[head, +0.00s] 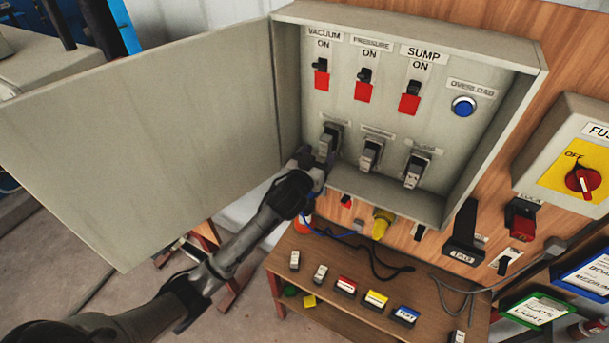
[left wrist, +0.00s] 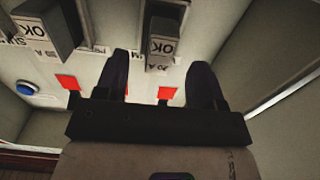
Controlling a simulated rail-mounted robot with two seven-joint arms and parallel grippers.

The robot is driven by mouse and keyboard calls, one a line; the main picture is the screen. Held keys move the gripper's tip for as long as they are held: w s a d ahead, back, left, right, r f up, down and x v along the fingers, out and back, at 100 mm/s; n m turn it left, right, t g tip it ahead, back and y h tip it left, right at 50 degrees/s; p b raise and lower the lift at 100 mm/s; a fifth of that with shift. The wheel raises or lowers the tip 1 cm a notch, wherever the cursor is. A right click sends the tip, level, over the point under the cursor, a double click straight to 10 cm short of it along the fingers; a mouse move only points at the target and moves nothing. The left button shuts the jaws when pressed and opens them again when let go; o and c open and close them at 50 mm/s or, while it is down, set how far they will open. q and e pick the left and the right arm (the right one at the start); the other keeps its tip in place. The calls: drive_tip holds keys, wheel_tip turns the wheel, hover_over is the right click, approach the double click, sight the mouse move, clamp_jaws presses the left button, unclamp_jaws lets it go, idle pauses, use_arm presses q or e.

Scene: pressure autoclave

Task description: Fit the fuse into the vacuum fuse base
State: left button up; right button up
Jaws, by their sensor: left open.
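The open grey cabinet (head: 292,90) holds three dark fuse holders in its lower row, each with a pale block in it. The left holder (head: 329,142) sits below the switch labelled VACUUM ON; its own label is too blurred to read. My left gripper (head: 318,161) is open at this left holder, partly covering it. In the left wrist view, a fuse marked OK (left wrist: 163,45) is in its holder just beyond and between the open fingers (left wrist: 160,78). The fingers look apart from it. Whether it is fully seated cannot be told. My right gripper is not in view.
The middle holder (head: 371,154) and right holder (head: 416,167) stand close by to the right. The cabinet door (head: 140,140) is swung open on the left. Below is a wooden shelf (head: 330,262) with several small blocks. A switch box (head: 575,160) hangs at right.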

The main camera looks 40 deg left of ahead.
use_arm(q)
drive_tip(key=b+v, duration=0.1)
drive_tip(key=v, duration=0.7)
drive_tip(key=shift+s, duration=0.35)
drive_tip(key=shift+d, duration=0.15)
